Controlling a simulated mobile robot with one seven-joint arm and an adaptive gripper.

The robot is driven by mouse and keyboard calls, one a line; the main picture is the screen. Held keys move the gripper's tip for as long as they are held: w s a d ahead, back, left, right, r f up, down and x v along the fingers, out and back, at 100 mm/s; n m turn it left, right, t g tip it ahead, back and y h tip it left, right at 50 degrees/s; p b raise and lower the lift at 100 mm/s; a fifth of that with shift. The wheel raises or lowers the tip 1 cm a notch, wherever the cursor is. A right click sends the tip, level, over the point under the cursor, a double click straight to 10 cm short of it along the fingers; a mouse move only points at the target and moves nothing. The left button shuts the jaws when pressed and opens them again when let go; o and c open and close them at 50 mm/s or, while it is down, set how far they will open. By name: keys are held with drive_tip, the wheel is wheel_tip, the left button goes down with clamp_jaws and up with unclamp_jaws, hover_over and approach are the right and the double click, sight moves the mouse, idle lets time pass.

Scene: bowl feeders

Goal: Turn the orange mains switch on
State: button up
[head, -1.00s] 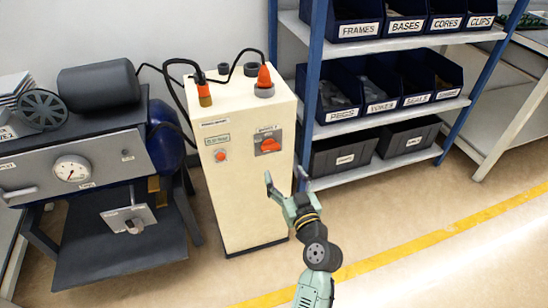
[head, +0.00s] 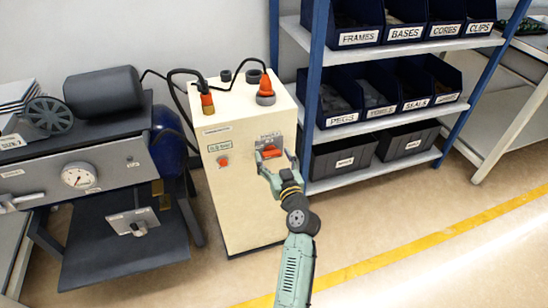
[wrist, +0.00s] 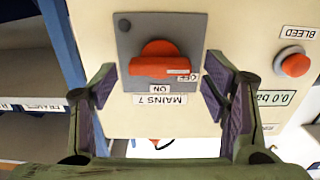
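The orange mains switch (wrist: 160,62) is a rotary knob on a grey plate on the cream cabinet's front. In the wrist view its handle lies level, with its white mark toward OFF. ON is printed below it, and a MAINS label (wrist: 160,100) sits under that. My gripper (wrist: 162,90) is open, with one finger on each side of the switch and a gap to both. In the head view my gripper (head: 272,158) is in front of the switch (head: 271,152) and partly hides it.
A red BLEED button (wrist: 293,62) and a pressure display (wrist: 272,98) are beside the switch. A blue-framed shelf (head: 316,90) with labelled bins stands close on the right. A grey machine (head: 80,170) stands on the left. The floor in front is clear.

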drive_tip(key=c, duration=1.2)
drive_tip(key=shift+o, duration=0.2)
drive_tip(key=shift+m, duration=0.4)
drive_tip(key=m, duration=0.3)
drive_tip(key=shift+d+m+b, duration=0.1)
drive_tip(key=shift+m+b, duration=0.25)
drive_tip(key=shift+m, duration=0.05)
drive_tip(key=m, duration=0.4)
drive_tip(key=m+p, duration=0.1)
drive_tip(key=m, duration=0.4)
drive_tip(key=shift+d+p, duration=0.1)
drive_tip(key=shift+p, duration=0.25)
drive_tip(key=m+p, duration=0.1)
drive_tip(key=m, duration=0.3)
drive_tip(key=shift+f, duration=0.2)
drive_tip(key=shift+m+p, duration=0.3)
